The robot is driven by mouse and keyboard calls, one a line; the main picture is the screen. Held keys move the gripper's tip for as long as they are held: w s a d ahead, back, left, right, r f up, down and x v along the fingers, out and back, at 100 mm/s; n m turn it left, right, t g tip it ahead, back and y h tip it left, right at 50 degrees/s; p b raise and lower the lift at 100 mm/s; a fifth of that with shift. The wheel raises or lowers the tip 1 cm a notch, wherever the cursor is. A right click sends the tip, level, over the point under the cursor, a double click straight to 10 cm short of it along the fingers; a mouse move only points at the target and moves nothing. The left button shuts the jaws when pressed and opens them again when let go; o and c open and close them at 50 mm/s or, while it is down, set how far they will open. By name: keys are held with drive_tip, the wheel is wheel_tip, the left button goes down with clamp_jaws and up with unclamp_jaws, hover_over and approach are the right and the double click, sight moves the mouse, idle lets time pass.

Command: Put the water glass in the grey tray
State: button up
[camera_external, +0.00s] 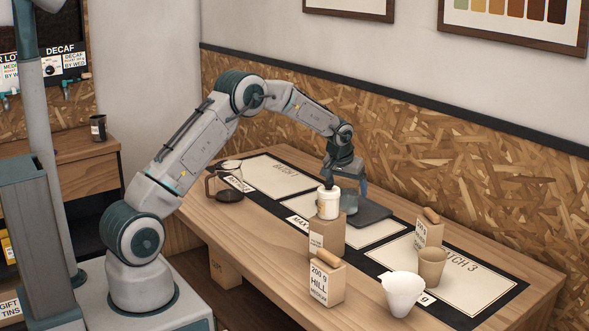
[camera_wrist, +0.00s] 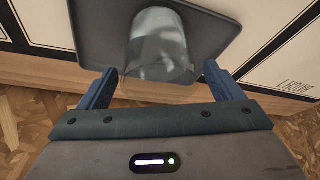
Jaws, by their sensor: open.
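The water glass (camera_wrist: 158,42) is clear and stands on the dark grey tray (camera_wrist: 95,45) in the wrist view. In the external view the glass (camera_external: 350,202) is partly hidden behind a white jar and my gripper, with the tray (camera_external: 373,211) showing to its right. My gripper (camera_wrist: 160,70) is open, pointing down, with one blue finger to each side of the glass's near end. Neither finger visibly presses on the glass. In the external view my gripper (camera_external: 344,182) is right above and around the glass; exact contact cannot be told.
A white jar (camera_external: 327,205) stands close in front, by a brown bag (camera_external: 327,234). Another bag (camera_external: 327,281), a white dripper (camera_external: 403,291), a tan cup (camera_external: 432,268) and a further bag (camera_external: 429,230) stand to the right. A glass carafe (camera_external: 226,183) is at left.

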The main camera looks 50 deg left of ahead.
drive_tip(key=b+v, duration=0.2)
drive_tip(key=v, duration=1)
drive_tip(key=s+d+r+m, duration=0.1)
drive_tip(key=s+d+r, duration=0.15)
drive_tip(key=s, duration=0.75)
drive_tip(key=s+d+r+m, duration=0.15)
drive_tip(key=s+r, duration=0.25)
drive_tip(key=s, duration=0.6)
drive_tip(key=s+d+f+m+h, duration=0.1)
drive_tip(key=s+d+f, duration=0.1)
drive_tip(key=s, duration=0.8)
drive_tip(key=s+d+f+m+g, duration=0.1)
drive_tip(key=s+d+f, duration=0.1)
drive_tip(key=s, duration=0.9)
drive_tip(key=shift+s+h, duration=0.3)
drive_tip(key=shift+h, duration=0.1)
drive_tip(key=shift+d, duration=0.1)
